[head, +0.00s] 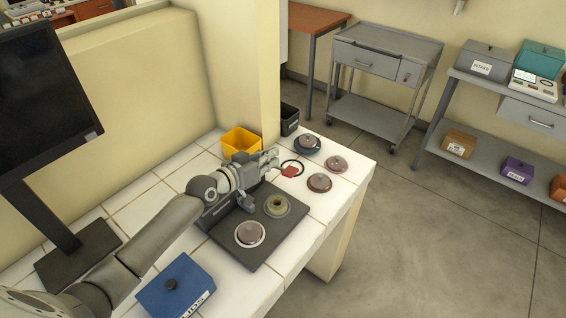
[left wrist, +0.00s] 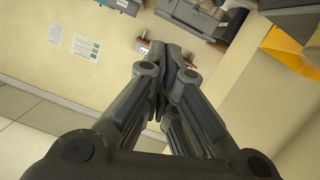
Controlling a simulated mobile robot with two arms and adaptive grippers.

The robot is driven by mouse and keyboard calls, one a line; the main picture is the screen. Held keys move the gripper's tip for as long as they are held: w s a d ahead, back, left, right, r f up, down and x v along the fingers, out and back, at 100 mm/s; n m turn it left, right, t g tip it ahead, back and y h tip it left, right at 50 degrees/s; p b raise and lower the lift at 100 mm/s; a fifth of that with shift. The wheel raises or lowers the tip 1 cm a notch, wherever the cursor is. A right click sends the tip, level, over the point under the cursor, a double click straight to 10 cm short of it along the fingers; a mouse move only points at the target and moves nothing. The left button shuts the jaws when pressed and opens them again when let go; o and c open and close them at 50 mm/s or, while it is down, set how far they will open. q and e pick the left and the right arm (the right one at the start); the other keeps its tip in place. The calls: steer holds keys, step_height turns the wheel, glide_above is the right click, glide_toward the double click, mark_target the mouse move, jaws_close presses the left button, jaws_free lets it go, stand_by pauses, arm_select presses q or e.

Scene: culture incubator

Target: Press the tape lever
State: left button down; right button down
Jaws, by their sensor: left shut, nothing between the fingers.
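No part is clearly readable as the tape lever. A dark device with a pale label (head: 219,211) stands on the dark mat (head: 247,258), partly hidden behind my left arm, and may be the tape dispenser. An olive ring-shaped piece (head: 277,205) sits on the mat's right part. My left gripper (head: 273,158) is shut and empty, over the mat's far edge, pointing away from me. Its closed fingertips also show in the left wrist view (left wrist: 169,52), with nothing between them. My right gripper is out of view.
A lidded dish (head: 250,234) sits on the mat. A blue box (head: 176,286) and monitor (head: 45,85) are nearer and left.

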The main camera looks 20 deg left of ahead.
mark_target(283, 173)
arm_select(q)
steer(key=w+d+f, duration=0.1)
steer(key=f, duration=0.1)
steer(key=w+d+f, duration=0.1)
steer(key=w+f, duration=0.1)
steer(key=shift+w+d+f, duration=0.1)
steer(key=shift+w+d, duration=0.1)
steer(key=shift+w, duration=0.1)
steer(key=shift+s+f, duration=0.1)
steer(key=shift+f, duration=0.25)
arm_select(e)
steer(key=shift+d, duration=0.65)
